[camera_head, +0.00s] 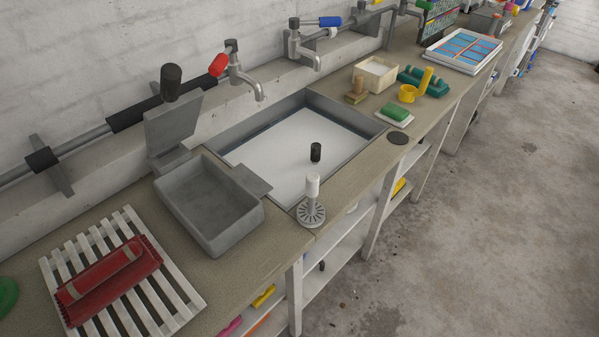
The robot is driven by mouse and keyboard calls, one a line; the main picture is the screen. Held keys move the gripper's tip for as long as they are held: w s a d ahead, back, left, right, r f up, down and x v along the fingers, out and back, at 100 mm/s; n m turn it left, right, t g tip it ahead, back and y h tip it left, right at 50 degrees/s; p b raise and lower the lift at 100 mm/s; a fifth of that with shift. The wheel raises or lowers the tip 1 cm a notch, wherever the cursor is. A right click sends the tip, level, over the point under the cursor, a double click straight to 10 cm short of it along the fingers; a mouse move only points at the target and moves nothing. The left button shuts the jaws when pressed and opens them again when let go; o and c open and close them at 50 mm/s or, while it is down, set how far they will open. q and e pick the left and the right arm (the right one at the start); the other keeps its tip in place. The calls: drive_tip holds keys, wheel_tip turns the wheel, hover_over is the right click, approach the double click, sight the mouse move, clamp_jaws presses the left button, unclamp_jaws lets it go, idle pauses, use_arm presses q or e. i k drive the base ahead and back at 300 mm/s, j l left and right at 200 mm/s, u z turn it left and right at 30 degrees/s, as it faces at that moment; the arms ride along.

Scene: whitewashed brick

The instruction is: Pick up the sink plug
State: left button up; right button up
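A round grey slotted disc with an upright white handle (311,205) stands on the worktop at the sink's front corner; it looks like a sink plug or strainer. A short black cylinder (316,152) stands upright inside the wide sink (348,112), over its pale bottom. A flat dark disc (398,138) lies on the worktop right of the sink. I cannot tell for certain which of these is the sink plug. Neither of my grippers is in view.
Left of the sink are an open grey box (211,208) and a white slatted rack (173,309) with a red folded cloth (110,278). Taps (240,76) overhang the sink's back. A green-topped sponge (395,111) lies right of the sink. The floor in front is mostly clear.

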sight(316, 147)
drive_tip(key=i+l+u, duration=0.15)
drive_tip(key=l+u, duration=0.55)
drive_tip(key=u, duration=0.15)
drive_tip(key=i+l+u, duration=0.1)
drive_tip(key=l+u, duration=0.3)
